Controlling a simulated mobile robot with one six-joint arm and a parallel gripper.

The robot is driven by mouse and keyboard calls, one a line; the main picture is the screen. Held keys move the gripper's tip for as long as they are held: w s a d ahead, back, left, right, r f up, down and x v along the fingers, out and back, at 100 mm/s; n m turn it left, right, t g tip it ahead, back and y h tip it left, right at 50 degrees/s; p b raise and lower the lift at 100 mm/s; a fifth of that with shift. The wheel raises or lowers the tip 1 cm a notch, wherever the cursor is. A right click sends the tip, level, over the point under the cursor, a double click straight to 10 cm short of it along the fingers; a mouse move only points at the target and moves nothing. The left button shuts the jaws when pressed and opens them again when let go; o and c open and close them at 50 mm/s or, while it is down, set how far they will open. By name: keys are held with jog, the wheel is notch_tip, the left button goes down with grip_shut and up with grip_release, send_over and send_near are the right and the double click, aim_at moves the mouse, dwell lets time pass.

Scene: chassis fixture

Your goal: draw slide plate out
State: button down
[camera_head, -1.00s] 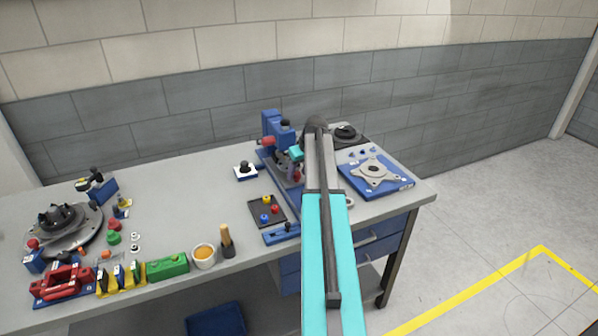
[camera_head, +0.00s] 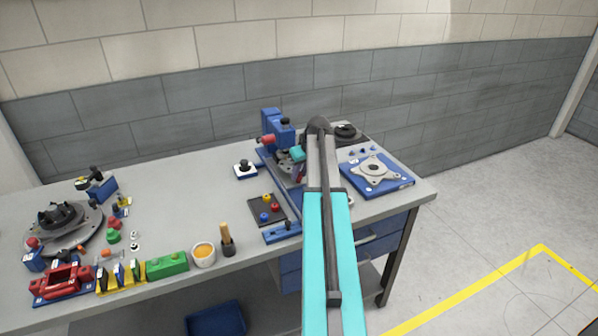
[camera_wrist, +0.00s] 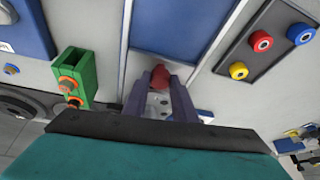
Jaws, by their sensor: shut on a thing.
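In the wrist view my gripper (camera_wrist: 159,88) is shut on a small red knob (camera_wrist: 159,74). The knob stands at the near end of the blue slide plate (camera_wrist: 172,32), which lies between two pale rails. A pale surface with dark holes shows between the fingers, below the knob. In the head view the blue fixture (camera_head: 272,122) stands near the back of the bench. The teal body of my gripper (camera_head: 298,154) is just in front of it. My arm hides the fingertips and most of the plate there.
A dark tray (camera_head: 254,208) with red, blue and yellow knobs lies left of my arm; it also shows in the wrist view (camera_wrist: 236,50). A green block with orange knobs (camera_wrist: 84,68) is close on the left in the wrist view.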

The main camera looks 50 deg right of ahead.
jog(key=s+a, duration=0.1)
jog(key=s, duration=0.3)
jog(key=s+a+b, duration=0.1)
jog(key=s+a, duration=0.1)
jog(key=s, duration=0.2)
jog(key=s+a, duration=0.2)
jog(key=s, duration=0.2)
jog(key=shift+s+a, duration=0.15)
jog(key=shift+s, duration=0.2)
jog(key=shift+s+f, duration=0.1)
jog(key=c, duration=1.5)
grip_release()
jog(key=shift+s, duration=0.15)
jog(key=shift+o, duration=0.2)
jog(key=shift+r+b, duration=0.25)
jog(key=shift+b, duration=0.05)
jog(key=d+b+v, duration=0.1)
jog(key=b+v, duration=0.1)
jog(key=v, duration=1.1)
jog(key=shift+a+r+b, duration=0.2)
jog(key=shift+a+b, duration=0.15)
jog(key=shift+a, duration=0.1)
